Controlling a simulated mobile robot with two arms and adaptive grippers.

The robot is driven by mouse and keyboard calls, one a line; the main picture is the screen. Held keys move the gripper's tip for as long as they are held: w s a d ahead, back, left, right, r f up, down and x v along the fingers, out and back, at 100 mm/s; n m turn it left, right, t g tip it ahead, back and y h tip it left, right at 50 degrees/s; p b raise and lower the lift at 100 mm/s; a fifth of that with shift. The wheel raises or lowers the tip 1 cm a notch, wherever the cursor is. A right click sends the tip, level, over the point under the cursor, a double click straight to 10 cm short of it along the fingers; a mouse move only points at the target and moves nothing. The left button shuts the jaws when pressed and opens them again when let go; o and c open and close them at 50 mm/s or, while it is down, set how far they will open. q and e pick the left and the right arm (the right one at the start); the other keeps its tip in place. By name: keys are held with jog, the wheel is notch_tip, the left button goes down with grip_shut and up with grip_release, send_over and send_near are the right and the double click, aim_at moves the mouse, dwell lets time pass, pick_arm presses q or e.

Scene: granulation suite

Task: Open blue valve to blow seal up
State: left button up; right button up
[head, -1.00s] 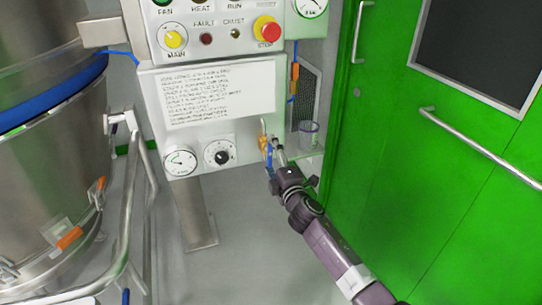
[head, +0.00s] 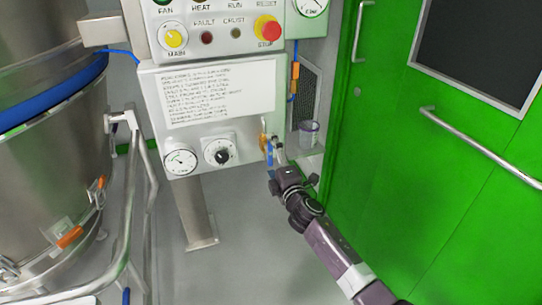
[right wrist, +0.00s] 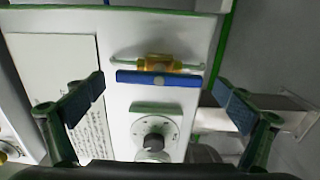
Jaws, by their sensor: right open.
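The blue valve has a brass body (right wrist: 160,63) on a thin pipe and a flat blue handle (right wrist: 160,79). In the right wrist view the handle lies parallel to the pipe. In the head view the blue handle (head: 270,153) shows small and upright at the panel's lower right edge, partly hidden by my gripper. My right gripper (head: 276,154) is in front of the valve. In the right wrist view its open fingers (right wrist: 162,90) stand either side of the handle, apart from it, with nothing between the pads. My left gripper is not in view.
A round gauge (head: 181,161) and a dial knob (head: 221,154) sit left of the valve, under an instruction sheet (head: 222,92). A red stop button (head: 268,28) is above. A cup (head: 308,134) stands right, near a green door (head: 400,180). A steel vessel (head: 45,185) fills the left.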

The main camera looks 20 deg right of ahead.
jog(key=s, duration=1.2)
jog(key=shift+d, duration=0.25)
